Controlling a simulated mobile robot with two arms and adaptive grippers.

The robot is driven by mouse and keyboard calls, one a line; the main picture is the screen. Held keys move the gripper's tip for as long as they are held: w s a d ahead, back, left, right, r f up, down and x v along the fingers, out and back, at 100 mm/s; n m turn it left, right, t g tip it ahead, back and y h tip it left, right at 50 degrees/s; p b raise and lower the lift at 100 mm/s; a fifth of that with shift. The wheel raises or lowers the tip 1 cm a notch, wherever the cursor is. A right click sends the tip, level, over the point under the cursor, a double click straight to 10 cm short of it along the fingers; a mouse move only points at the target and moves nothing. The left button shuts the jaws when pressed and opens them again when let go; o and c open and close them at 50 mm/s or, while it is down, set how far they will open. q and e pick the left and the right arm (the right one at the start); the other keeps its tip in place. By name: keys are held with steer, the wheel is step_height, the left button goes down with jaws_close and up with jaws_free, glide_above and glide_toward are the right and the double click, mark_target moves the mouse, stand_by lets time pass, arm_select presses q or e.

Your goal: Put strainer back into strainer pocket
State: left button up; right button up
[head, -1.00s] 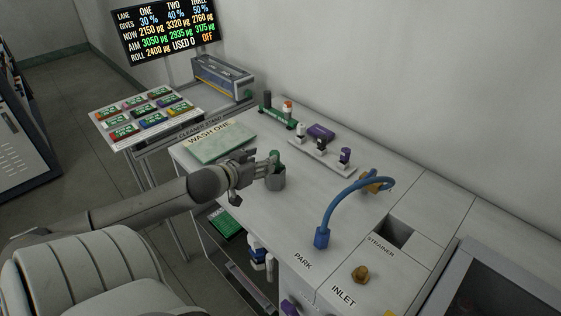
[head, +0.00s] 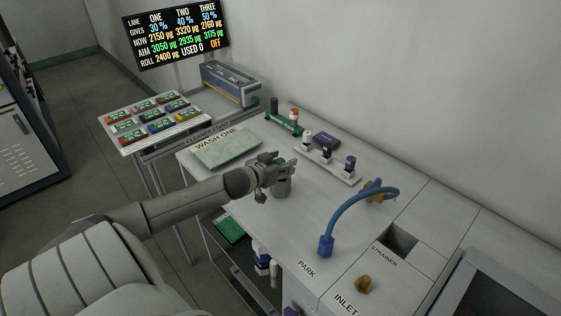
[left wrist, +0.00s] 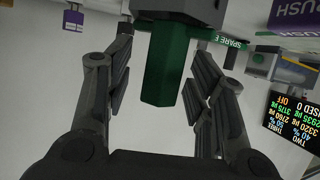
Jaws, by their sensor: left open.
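A grey six-sided piece with a green handle, which looks like the strainer (head: 282,188), stands on the worktop. My left gripper (head: 287,166) is at its top, largely covering the handle. In the left wrist view the green handle (left wrist: 165,70) lies between the two open fingers of my left gripper (left wrist: 160,62), with gaps on both sides. The grey body (left wrist: 180,9) shows at the top edge there. The strainer pocket (head: 401,241) is a square, dark, seemingly empty opening by the STRAINER label. My right gripper is not in view.
A blue curved hose (head: 345,208) rises between the strainer and the pocket. A white rack (head: 327,163) with small stoppers and a green rack (head: 284,122) stand behind. A WASH ONE pad (head: 226,147) lies at left.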

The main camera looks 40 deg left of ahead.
arm_select(q)
steer(key=shift+w, duration=0.1)
jaws_close()
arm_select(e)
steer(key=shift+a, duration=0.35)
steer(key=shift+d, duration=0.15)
arm_select(q)
steer(key=shift+r, duration=0.1)
steer(key=shift+r, duration=0.25)
step_height(320, 180, up, 2)
steer(key=shift+r+b, duration=0.1)
steer(key=shift+b, duration=0.65)
steer(key=s+d+r+b, duration=0.1)
steer(key=s+d+r, duration=0.6)
steer(key=s+r, duration=0.3)
steer(key=shift+s, duration=1)
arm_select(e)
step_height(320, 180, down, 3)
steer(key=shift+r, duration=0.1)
